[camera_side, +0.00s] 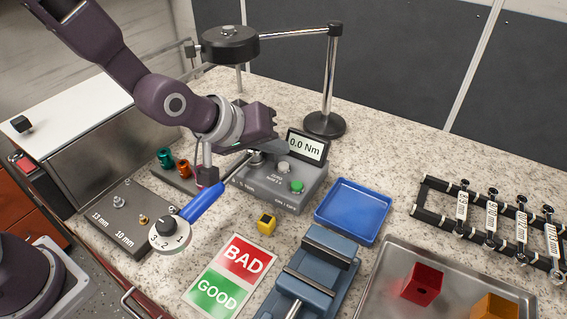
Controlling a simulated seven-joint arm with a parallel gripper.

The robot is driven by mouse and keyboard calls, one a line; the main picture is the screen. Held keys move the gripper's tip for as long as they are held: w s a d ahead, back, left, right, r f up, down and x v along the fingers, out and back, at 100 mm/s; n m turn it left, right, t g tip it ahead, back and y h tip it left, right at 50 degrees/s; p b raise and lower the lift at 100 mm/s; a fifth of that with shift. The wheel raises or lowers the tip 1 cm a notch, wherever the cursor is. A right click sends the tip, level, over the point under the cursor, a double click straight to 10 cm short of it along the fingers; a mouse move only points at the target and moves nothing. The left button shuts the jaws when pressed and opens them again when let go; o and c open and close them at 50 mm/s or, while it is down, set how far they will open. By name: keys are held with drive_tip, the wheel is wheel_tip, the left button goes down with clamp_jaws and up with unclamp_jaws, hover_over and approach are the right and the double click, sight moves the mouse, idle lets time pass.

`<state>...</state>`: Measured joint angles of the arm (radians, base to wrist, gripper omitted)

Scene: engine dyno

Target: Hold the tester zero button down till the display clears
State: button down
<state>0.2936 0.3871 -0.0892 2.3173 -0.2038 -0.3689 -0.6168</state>
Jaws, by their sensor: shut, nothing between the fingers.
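The grey tester (262,194) stands on the speckled bench in the middle of the view. Its tilted display (306,147) reads "0.0 Nm". A pale round button (284,168), with small print beside it that seems to read zero and hold, sits on its top. A green button (297,187) is nearer the front. My gripper (279,149) is shut and empty, low over the back of the tester, close to the pale button in the picture. I cannot tell its height above the tester or whether it touches anything.
A blue-handled wrench (205,200) with a numbered dial end (170,235) reaches to the tester's left side. A blue tray (352,211), a vise (318,262) and a BAD/GOOD card (229,277) lie in front. A lamp-like stand (325,124) rises behind.

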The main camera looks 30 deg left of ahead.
drive_tip(key=shift+s+d+r, duration=0.1)
drive_tip(key=shift+d+r, duration=0.05)
drive_tip(key=shift+r, duration=0.95)
drive_tip(key=shift+d+r, duration=0.1)
drive_tip(key=shift+r, duration=1)
drive_tip(key=shift+r, duration=0.1)
drive_tip(key=s+a+r+m+g+y, duration=0.1)
drive_tip(key=s+a+r, duration=0.1)
drive_tip(key=s+a, duration=0.3)
drive_tip(key=s+a+r+m+g+y, duration=0.1)
drive_tip(key=s+a, duration=0.4)
drive_tip(key=s, duration=0.7)
drive_tip(key=s+a+r+m+g, duration=0.1)
drive_tip(key=s+a+r+m, duration=0.2)
drive_tip(key=s, duration=0.6)
drive_tip(key=shift+s+a+y, duration=0.3)
drive_tip(key=shift+a+y, duration=0.1)
drive_tip(key=shift+a, duration=0.85)
drive_tip(key=c, duration=2.1)
unclamp_jaws()
